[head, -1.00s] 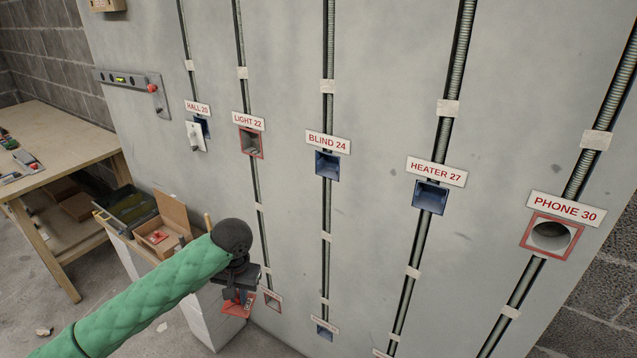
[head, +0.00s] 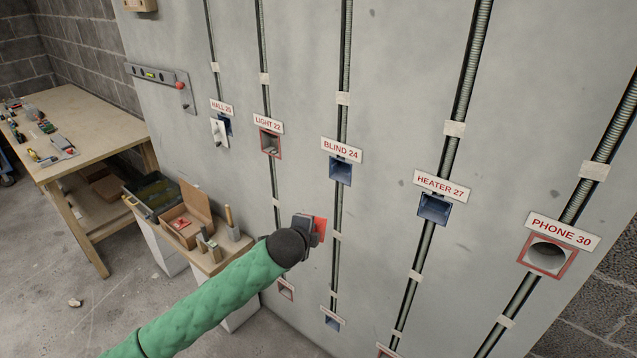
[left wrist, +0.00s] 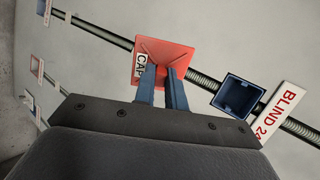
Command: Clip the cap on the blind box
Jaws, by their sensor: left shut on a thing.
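The blind box (head: 340,170) is a blue, open square box set in the grey wall, under the label BLIND 24 (head: 342,150). In the left wrist view the blind box (left wrist: 238,95) lies to the right of my gripper, apart from it. My left gripper (head: 313,228) is shut on a red square cap (head: 320,229), below and left of the blind box in the head view. In the left wrist view the cap (left wrist: 165,58), marked CAP, sits at the tips of the blue fingers (left wrist: 163,85). My right gripper is not in view.
Other wall boxes are labelled HALL (head: 222,106), LIGHT 22 (head: 268,123), HEATER 27 (head: 443,187) and PHONE 30 (head: 561,231). Conduits run up the wall. A low stand at left holds an open cardboard box (head: 190,215) and a dark bin (head: 153,195). A wooden workbench (head: 95,130) stands farther left.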

